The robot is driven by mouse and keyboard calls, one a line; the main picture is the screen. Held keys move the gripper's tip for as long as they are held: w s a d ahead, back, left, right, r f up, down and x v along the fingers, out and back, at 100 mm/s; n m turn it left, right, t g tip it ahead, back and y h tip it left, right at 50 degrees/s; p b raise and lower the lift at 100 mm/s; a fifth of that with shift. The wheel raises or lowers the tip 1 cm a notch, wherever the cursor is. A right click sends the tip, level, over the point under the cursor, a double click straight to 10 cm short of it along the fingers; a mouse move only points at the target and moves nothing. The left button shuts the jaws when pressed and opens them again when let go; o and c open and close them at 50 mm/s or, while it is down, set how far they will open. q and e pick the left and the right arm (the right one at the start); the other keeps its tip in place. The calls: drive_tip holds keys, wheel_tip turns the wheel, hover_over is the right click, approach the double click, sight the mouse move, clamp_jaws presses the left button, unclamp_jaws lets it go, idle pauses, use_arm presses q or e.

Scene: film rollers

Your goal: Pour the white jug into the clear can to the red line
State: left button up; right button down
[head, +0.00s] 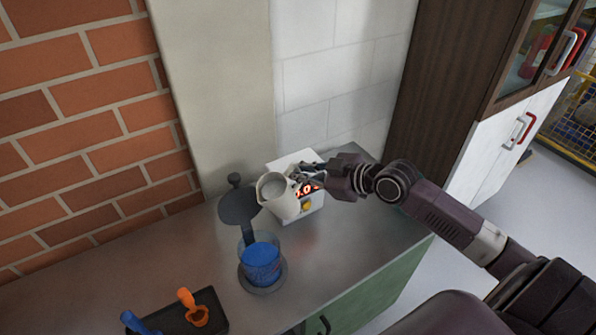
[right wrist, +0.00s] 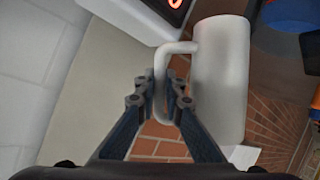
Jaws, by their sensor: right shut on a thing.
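The white jug (head: 280,199) is held up in front of the white machine, with its round mouth turned toward the head camera. It also shows in the right wrist view (right wrist: 221,85), with its handle between the fingers. My right gripper (head: 306,176) is shut on that handle; its fingers also show in the right wrist view (right wrist: 161,101). The clear can (head: 260,259) stands to the left of and nearer than the jug, apart from it, with blue contents inside. I cannot make out a red line on it. My left gripper is not in view.
A dark grey stand with a round plate (head: 239,206) rises behind the can. A black tray (head: 214,318) holds an orange scoop (head: 194,308) and blue scoop (head: 138,325). Brick and pale walls stand behind.

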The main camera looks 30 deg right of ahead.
drive_tip(key=shift+r+n+h+p, duration=0.3)
drive_tip(key=shift+r+n+p, duration=0.3)
drive_tip(key=shift+r, duration=0.55)
drive_tip(key=shift+a+r+n+t+h, duration=0.1)
drive_tip(key=shift+r+n+t+h, duration=0.3)
drive_tip(key=shift+r, duration=0.45)
drive_tip(key=shift+s+a+r+n+h+p, duration=0.1)
drive_tip(key=shift+a+r+n+h+p, duration=0.15)
drive_tip(key=shift+r+n+p, duration=0.6)
drive_tip(key=shift+s+a+r+t+h+p, duration=0.15)
drive_tip(key=shift+r+t+h+p, duration=0.2)
drive_tip(key=shift+p, duration=0.3)
idle(2.2)
drive_tip(key=shift+a+f+n+b, duration=0.1)
drive_tip(key=shift+f+n+b, duration=0.05)
drive_tip(key=shift+f+b, duration=0.3)
drive_tip(key=shift+a+f+n+b, duration=0.1)
drive_tip(key=shift+f+b, duration=0.2)
drive_tip(key=shift+f, duration=0.2)
idle(1.4)
